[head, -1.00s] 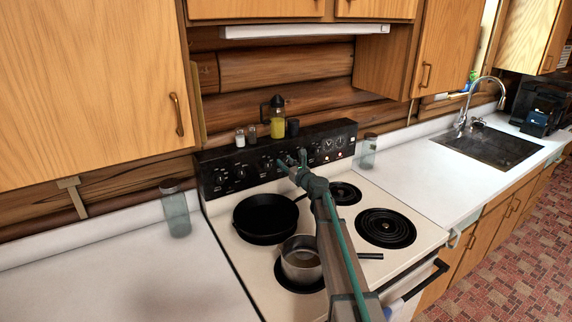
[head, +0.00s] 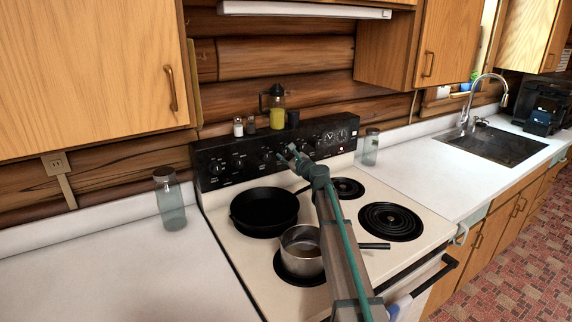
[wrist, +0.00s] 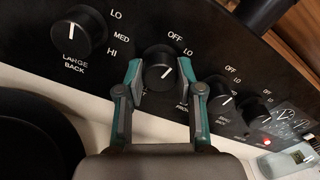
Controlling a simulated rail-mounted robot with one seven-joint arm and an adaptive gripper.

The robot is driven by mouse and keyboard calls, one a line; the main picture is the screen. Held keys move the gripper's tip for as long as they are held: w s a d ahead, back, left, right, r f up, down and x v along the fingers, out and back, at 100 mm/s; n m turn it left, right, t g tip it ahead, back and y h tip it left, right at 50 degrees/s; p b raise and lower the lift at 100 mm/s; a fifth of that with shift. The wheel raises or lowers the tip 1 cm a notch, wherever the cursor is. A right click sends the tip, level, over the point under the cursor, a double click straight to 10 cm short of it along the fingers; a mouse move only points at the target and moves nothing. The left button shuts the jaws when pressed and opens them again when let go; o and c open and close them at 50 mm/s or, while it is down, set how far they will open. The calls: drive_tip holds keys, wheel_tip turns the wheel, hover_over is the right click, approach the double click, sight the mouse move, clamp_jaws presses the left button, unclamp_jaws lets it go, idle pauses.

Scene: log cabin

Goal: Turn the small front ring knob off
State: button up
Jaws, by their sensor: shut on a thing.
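The knob (wrist: 158,72) between my fingers is round and black, with a white pointer line aimed up and right. OFF and LO are printed above and to its right; the label under it is mostly hidden by my right finger, so I cannot read its name. My gripper (wrist: 157,82) is shut on this knob, one fingertip on each side. In the head view my gripper (head: 290,158) is at the black control panel (head: 220,150) of the stove, and the held knob is hard to make out there.
The LARGE BACK knob (wrist: 77,31) is to the left, and two more knobs, one here (wrist: 221,103), to the right. A red light (wrist: 265,144) glows. A black pan (head: 264,210) and a steel pot (head: 300,250) stand on the stove near my arm. Shakers and a yellow bottle (head: 277,112) top the panel.

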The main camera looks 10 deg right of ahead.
drive_tip(key=shift+n+b, duration=0.9)
drive_tip(key=shift+b, duration=0.1)
drive_tip(key=o, duration=1.1)
drive_tip(key=shift+o, duration=0.2)
drive_tip(key=v, duration=1.2)
